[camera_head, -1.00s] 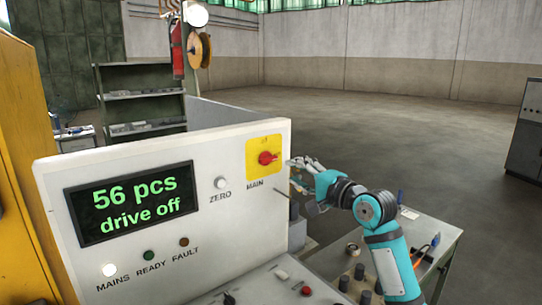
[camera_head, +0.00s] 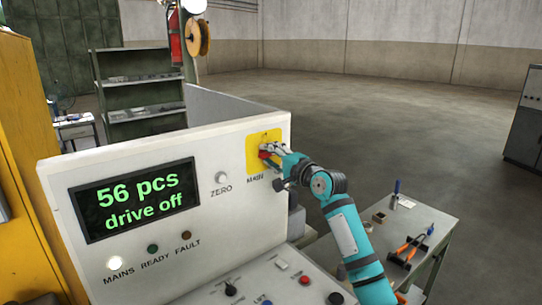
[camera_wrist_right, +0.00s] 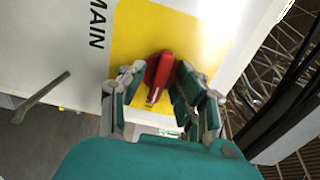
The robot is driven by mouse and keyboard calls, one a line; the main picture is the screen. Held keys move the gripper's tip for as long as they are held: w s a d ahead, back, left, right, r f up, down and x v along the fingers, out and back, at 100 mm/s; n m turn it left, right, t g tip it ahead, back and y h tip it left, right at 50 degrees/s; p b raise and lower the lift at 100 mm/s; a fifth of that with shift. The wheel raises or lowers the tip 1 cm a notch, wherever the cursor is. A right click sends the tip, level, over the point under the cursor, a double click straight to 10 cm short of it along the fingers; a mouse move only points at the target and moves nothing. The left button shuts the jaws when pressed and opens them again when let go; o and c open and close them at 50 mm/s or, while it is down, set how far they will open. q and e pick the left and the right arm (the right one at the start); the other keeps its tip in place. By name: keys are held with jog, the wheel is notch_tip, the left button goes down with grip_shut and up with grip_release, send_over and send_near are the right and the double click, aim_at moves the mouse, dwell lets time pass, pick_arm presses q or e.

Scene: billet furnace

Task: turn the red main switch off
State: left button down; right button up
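The red main switch (camera_head: 264,155) sits on a yellow plate (camera_head: 252,155) at the right end of the upright console panel, above the word MAIN. My right gripper (camera_head: 268,149) is at the switch and partly covers it. In the right wrist view the red switch handle (camera_wrist_right: 160,76) stands between the two fingers of my right gripper (camera_wrist_right: 158,88). A finger is on each side of it, close to the handle; whether both touch it is hard to tell. The display (camera_head: 134,198) reads "56 pcs, drive off". My left gripper is not in view.
A white lamp (camera_head: 115,263) labelled MAINS is lit, beside the darker READY and FAULT lamps. The ZERO button (camera_head: 221,178) is left of the switch. A sloped desk with knobs (camera_head: 231,289) lies below. A table (camera_head: 428,226) with tools stands to the right.

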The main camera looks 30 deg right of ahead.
grip_shut()
jog(key=shift+f, duration=0.1)
jog(key=shift+n, duration=0.4)
jog(key=n+b, duration=0.1)
jog(key=n, duration=0.1)
jog(key=shift+n, duration=0.4)
jog(key=n+b, duration=0.1)
jog(key=n, duration=0.4)
jog(key=shift+n, duration=0.3)
jog(key=n, duration=0.4)
jog(key=shift+n, duration=2.3)
